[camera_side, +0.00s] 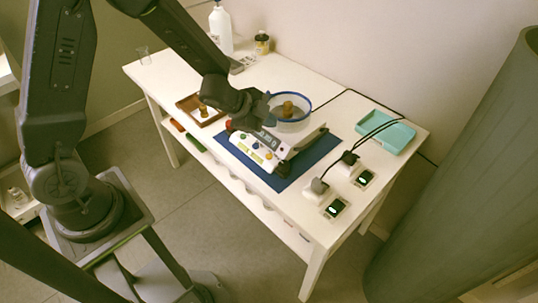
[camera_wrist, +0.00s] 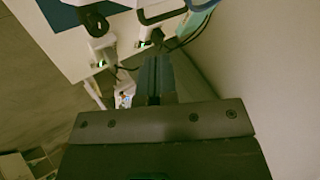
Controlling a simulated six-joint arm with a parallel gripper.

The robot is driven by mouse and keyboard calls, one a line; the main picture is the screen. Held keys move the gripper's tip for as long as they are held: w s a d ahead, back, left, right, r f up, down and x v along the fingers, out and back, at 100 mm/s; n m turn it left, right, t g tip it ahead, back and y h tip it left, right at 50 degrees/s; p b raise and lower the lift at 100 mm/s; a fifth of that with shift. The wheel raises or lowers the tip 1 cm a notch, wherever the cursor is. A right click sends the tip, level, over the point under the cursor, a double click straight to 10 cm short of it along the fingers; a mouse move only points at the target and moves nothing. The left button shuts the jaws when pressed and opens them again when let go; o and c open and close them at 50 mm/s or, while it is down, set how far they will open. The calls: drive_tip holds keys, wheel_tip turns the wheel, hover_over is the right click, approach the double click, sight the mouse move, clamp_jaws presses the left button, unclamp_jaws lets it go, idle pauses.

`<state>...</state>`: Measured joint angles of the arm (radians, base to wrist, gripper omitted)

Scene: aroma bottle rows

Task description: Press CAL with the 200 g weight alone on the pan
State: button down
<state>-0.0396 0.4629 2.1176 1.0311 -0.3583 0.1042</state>
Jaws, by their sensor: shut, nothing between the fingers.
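A white balance (camera_side: 252,150) with several coloured buttons on its front panel stands on a blue mat (camera_side: 320,149). A brass weight (camera_side: 288,109) sits inside the blue-rimmed pan (camera_side: 309,104); its marking cannot be read. Another brass weight (camera_side: 203,111) is in the brown tray (camera_side: 187,104) to the left. Button labels are unreadable, and my arm hides part of the balance.
Two plugged adapters with black cables and small lit displays (camera_side: 335,208) (camera_side: 364,178) stand at the table's right. A turquoise tray (camera_side: 385,136) is behind them. A white bottle (camera_side: 221,30) and a small jar (camera_side: 262,43) stand at the back left. A large grey column is at far right.

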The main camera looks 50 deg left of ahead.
sight(269, 156)
drive_tip(key=shift+d+f, duration=0.15)
drive_tip(key=shift+f, duration=0.15)
drive_tip(key=shift+f, duration=0.15)
drive_tip(key=shift+f, duration=4.25)
drive_tip(key=shift+f, duration=0.45)
drive_tip(key=shift+f, duration=0.35)
drive_tip(key=shift+r, duration=0.8)
